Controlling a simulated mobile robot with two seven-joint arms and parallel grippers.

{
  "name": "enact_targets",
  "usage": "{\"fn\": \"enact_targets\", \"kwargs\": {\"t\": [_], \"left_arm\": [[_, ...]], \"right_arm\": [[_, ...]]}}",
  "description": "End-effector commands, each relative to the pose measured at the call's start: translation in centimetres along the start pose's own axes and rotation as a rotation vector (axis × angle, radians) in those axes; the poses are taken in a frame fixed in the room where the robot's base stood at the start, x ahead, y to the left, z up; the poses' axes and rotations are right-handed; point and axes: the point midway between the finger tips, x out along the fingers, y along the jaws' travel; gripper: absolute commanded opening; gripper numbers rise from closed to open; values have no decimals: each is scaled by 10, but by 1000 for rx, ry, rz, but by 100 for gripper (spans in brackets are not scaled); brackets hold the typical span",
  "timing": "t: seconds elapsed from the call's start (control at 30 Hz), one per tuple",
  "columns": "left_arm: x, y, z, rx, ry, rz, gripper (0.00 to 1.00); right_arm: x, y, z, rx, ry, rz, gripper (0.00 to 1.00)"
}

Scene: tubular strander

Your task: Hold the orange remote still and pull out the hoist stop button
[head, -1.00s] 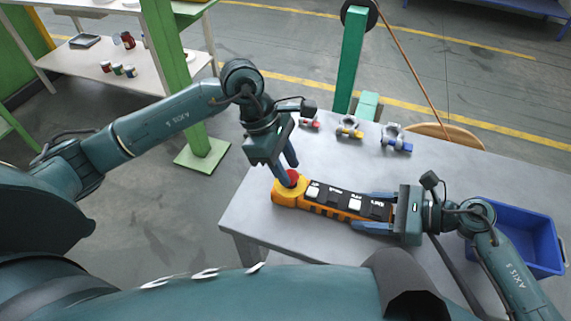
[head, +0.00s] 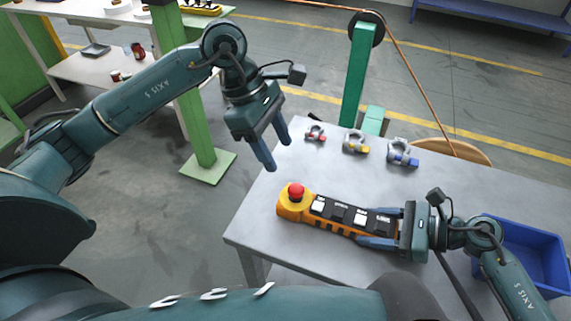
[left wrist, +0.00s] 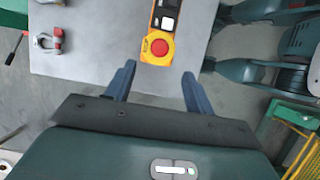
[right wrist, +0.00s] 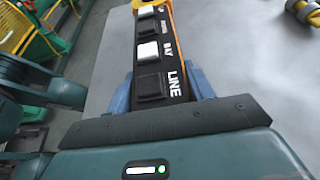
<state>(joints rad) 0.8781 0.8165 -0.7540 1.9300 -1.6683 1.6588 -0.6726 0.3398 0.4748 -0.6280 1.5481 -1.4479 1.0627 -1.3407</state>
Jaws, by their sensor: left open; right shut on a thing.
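The orange remote (head: 338,217) lies on the grey table with its black button panel facing up. Its red stop button (head: 296,190) sits on the yellow-orange left end; it also shows in the left wrist view (left wrist: 159,47). My right gripper (head: 382,226) is shut on the right end of the remote, one finger along each side. In the right wrist view the remote (right wrist: 152,50) runs away between the fingers. My left gripper (head: 278,153) is open and empty, raised above the table's left edge, up and left of the button and apart from it.
Three shackle-like clamps with red (head: 315,133), yellow (head: 356,142) and blue (head: 402,153) parts stand along the back of the table. A blue bin (head: 530,255) is at the right. A green post (head: 357,75) with a cable wheel rises behind the table.

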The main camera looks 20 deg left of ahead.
Motion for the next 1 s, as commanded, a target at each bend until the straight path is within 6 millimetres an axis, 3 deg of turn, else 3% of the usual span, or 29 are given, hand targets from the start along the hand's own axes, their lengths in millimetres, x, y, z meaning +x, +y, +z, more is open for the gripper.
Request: {"fn": "enact_targets", "kwargs": {"t": [0.2, 0.67, 0.7, 1.0], "left_arm": [[-28, 0, 0, 1, 0, 1, 54], [-33, 0, 0, 0, 0, 0, 54], [-33, 0, 0, 0, 0, 0, 54], [-32, 0, 0, 0, 0, 0, 54]], "right_arm": [[0, 1, -1, 1, 0, 2, 15], [1, 1, 0, 1, -1, 2, 15], [1, 1, 0, 1, -1, 2, 56], [0, 0, 0, 1, -1, 1, 78]]}}
